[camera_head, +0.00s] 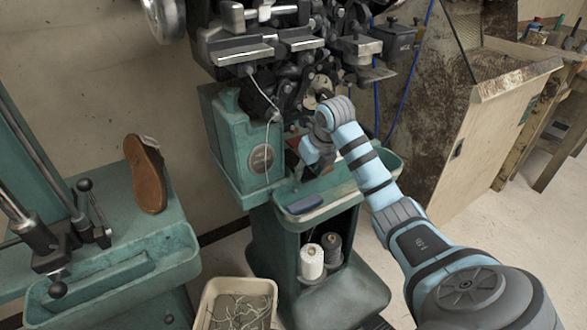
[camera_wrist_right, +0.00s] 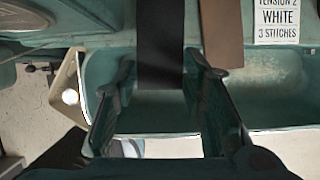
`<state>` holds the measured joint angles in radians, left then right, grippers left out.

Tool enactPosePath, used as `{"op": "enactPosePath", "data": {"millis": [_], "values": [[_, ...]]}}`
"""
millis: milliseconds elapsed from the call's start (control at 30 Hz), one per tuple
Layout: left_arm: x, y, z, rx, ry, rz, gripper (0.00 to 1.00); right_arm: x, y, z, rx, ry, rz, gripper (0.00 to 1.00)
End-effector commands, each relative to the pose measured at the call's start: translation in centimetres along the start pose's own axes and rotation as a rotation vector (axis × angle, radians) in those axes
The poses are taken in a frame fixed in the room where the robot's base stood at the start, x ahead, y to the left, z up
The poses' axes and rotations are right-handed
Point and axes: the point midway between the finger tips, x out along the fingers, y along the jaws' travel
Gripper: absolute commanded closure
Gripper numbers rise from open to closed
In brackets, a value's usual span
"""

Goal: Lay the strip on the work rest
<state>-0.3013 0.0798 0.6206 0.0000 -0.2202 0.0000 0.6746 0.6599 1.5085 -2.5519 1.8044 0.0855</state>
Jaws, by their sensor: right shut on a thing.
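My right gripper (camera_head: 308,158) reaches in from the right, low in front of the stitching machine (camera_head: 245,150), above its green tray. In the right wrist view the two fingers (camera_wrist_right: 160,78) are closed on a dark flat strip (camera_wrist_right: 160,40), which runs away from me between the fingertips. A brown strip-like piece (camera_wrist_right: 222,30) lies just right of it. In the head view the held strip is mostly hidden by the gripper. I cannot tell for certain which machine part is the work rest. My left gripper is not in view.
The green tray (camera_head: 385,178) has a dark blue block (camera_head: 305,205) at its front. Thread spools (camera_head: 312,262) stand below. A bin of scraps (camera_head: 212,292) is on the floor. A brown shoe sole (camera_head: 147,180) stands on the left machine. A label (camera_wrist_right: 276,20) reads "WHITE 3 STITCHES".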

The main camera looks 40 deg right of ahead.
Motion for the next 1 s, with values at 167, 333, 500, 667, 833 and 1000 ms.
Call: {"op": "enactPosePath", "data": {"millis": [167,333,500,667,833,1000], "values": [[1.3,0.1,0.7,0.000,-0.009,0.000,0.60,1.5,0.2,0.0,-0.002,0.001,0.004,0.94],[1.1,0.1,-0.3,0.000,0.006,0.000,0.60,1.4,0.3,0.1,-0.005,0.001,0.003,0.94],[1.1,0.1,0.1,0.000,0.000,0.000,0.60,1.7,0.4,0.1,-0.007,0.001,0.004,0.94],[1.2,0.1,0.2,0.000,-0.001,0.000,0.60,1.8,0.4,0.1,-0.007,0.000,0.004,0.48],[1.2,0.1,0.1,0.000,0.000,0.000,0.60,1.8,0.4,0.1,-0.007,0.000,0.004,0.42],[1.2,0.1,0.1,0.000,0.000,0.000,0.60,1.8,0.4,0.1,-0.007,0.000,0.004,0.42]]}}
